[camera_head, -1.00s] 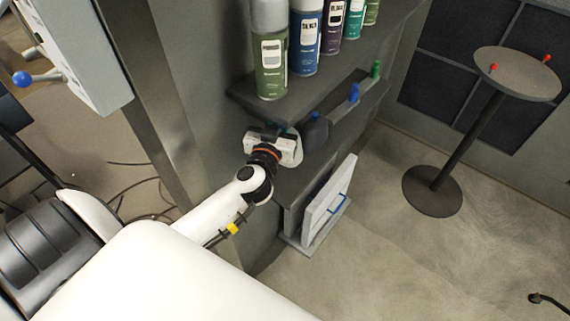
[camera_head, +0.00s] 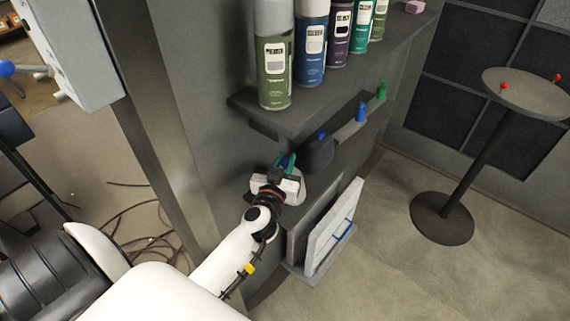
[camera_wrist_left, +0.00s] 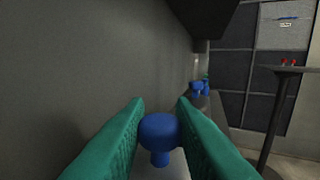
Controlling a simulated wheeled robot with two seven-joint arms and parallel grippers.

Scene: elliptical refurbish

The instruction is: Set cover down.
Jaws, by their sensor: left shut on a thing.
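My left gripper (camera_head: 286,162) has green fingers and sits beside the grey wall, below the spray-can shelf. In the left wrist view its fingers (camera_wrist_left: 160,122) are closed around a blue knob (camera_wrist_left: 159,132) on a short stem. Below the knob is a pale surface, which appears to be the cover (camera_wrist_left: 160,172); a pale rounded edge (camera_head: 297,188) also shows beside the gripper in the head view. My gripper hides most of it, and I cannot tell whether it touches what is below. My right gripper is not in view.
A lower ledge holds a dark rounded piece (camera_head: 318,156) with a blue knob, then another blue knob (camera_head: 361,112) and a green one (camera_head: 382,91). Spray cans (camera_head: 275,75) stand on the shelf above. A pale panel (camera_head: 334,228) leans below. A round table (camera_head: 530,94) stands right.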

